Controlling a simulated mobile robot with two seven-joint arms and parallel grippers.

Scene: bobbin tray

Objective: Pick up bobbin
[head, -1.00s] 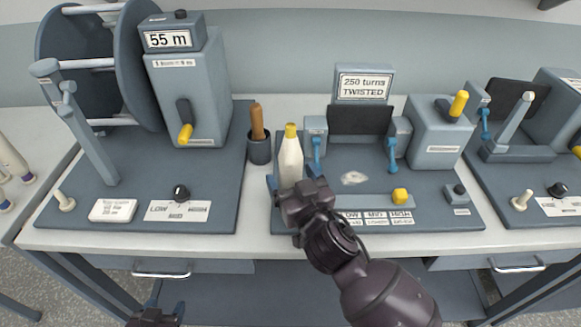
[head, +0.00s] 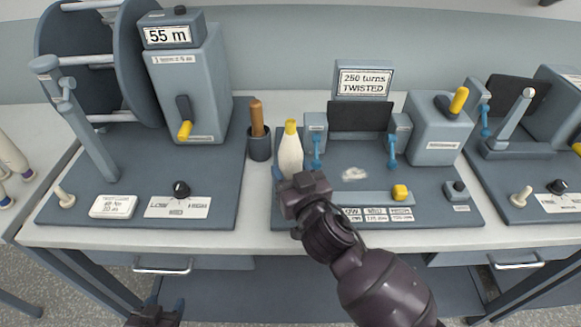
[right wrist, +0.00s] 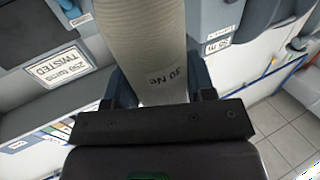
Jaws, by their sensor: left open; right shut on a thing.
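The bobbin (head: 291,152) is cream-coloured with a yellow tip and stands upright near the left edge of the twist tester's base. My right gripper (head: 284,178) is shut on its lower part, which the gripper partly hides in the head view. In the right wrist view the bobbin (right wrist: 145,50) fills the space between the two fingers, with printed lettering on its side. Whether its foot touches the base is hidden. My left gripper (head: 160,308) is at the bottom edge of the head view, open and away from the bench things.
A dark cup (head: 259,145) with a wooden-handled tool stands just left of the bobbin. The twist tester (head: 436,130) with its clamps is to the right. A reel machine (head: 190,90) reading "55 m" stands at left. More bobbins (head: 12,155) are at the far left.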

